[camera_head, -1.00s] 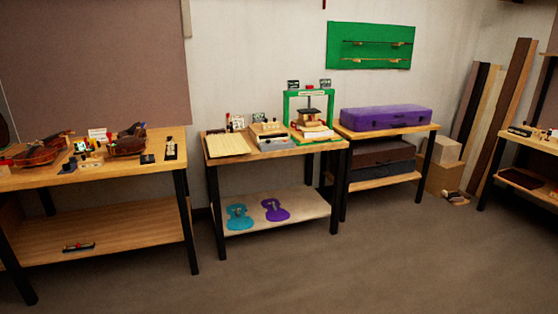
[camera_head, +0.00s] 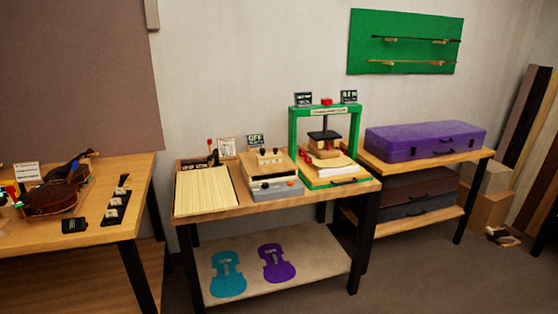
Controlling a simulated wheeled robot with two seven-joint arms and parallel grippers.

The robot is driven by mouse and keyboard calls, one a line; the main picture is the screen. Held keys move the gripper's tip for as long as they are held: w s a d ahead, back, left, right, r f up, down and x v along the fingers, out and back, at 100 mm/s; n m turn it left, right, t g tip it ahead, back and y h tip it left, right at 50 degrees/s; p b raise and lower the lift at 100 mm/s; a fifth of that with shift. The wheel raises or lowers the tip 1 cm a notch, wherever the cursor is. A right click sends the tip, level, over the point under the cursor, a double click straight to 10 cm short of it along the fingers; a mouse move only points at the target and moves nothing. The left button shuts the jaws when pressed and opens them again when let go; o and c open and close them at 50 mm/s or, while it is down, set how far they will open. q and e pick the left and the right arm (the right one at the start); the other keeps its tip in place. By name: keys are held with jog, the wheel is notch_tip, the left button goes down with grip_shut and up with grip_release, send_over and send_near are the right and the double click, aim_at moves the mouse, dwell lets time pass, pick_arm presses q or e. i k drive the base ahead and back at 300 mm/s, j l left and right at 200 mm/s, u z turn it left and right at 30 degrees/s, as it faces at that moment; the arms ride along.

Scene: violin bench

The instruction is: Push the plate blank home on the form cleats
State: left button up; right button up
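The middle bench (camera_head: 305,203) stands ahead of me. A pale ribbed wooden panel (camera_head: 206,190) lies flat on its left end. A grey device (camera_head: 277,190) with a light wooden block (camera_head: 267,163) on top sits beside it. A green press frame (camera_head: 297,140) stands at the right end, with a dark plate (camera_head: 324,135) above a stack of light wooden pieces (camera_head: 328,160). I cannot tell from here which piece is the plate blank, and cleats are too small to make out. Neither of my grippers is in view.
A teal violin-shaped template (camera_head: 228,274) and a purple one (camera_head: 277,263) lie on the lower shelf. A purple case (camera_head: 425,141) rests on the right bench. A violin (camera_head: 57,192) lies on the left bench. Open floor shows in front at the right.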

aim_at(207, 190)
jog(key=i+l+u, duration=0.3)
jog(key=i, duration=0.25)
jog(key=i+l+u, duration=0.35)
jog(key=i, duration=0.2)
